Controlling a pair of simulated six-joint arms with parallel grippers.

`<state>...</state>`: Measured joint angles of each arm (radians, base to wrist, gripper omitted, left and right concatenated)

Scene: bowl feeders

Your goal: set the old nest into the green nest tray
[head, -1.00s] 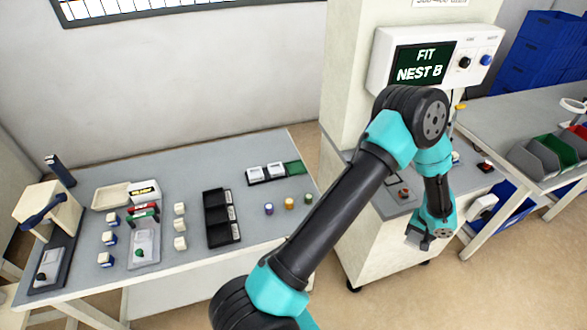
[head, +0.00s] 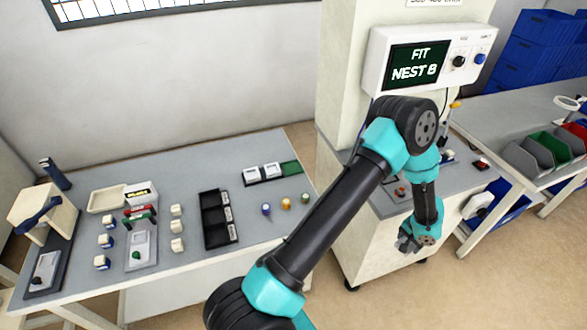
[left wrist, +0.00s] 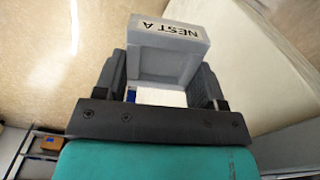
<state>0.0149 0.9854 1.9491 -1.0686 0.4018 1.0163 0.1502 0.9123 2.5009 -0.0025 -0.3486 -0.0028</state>
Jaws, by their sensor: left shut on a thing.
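The old nest is a grey block labelled NEST A (left wrist: 165,55), held between the two dark fingers of my left gripper (left wrist: 160,78) in the left wrist view. In the head view my left gripper (head: 408,244) hangs low in front of the white cabinet, and the nest there is too small to make out clearly. The green nest tray (head: 291,168) is at the back right of the left table, with a bare green section at its right end and two pale nests beside it. My gripper is well to the right of the tray and apart from it. My right gripper is not in view.
A black three-slot tray (head: 205,222) and several small coloured knobs (head: 286,204) stand near the green tray. Grey, green and red bins (head: 553,148) sit on the right table.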

